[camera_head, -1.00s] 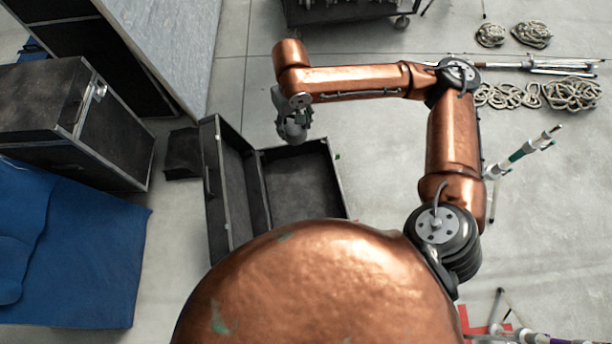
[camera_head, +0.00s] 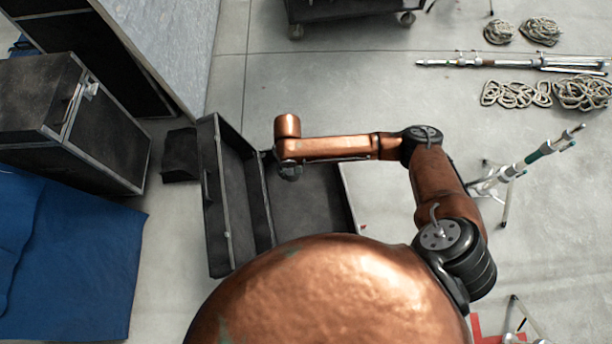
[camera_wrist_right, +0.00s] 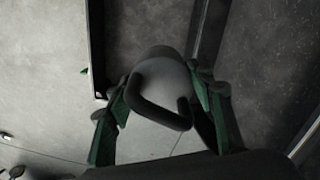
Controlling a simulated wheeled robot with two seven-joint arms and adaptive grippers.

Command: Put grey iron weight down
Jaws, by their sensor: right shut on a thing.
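The grey iron weight (camera_wrist_right: 165,78), rounded with a thick looped handle, sits between the green-padded fingers of my right gripper (camera_wrist_right: 160,96) in the right wrist view. The gripper is shut on it. In the head view my right gripper (camera_head: 290,173) hangs below the copper wrist, over the far part of the open black case (camera_head: 322,205). The weight is mostly hidden there by the wrist, and I cannot tell whether it touches the case floor. My left gripper is out of view.
The case's raised lid (camera_head: 230,205) stands on its left side. A large black trunk (camera_head: 105,125) and a blue cloth (camera_head: 80,265) lie further left. Rope coils (camera_head: 545,93) and metal stands (camera_head: 515,170) are on the right. Bare floor lies beyond the case.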

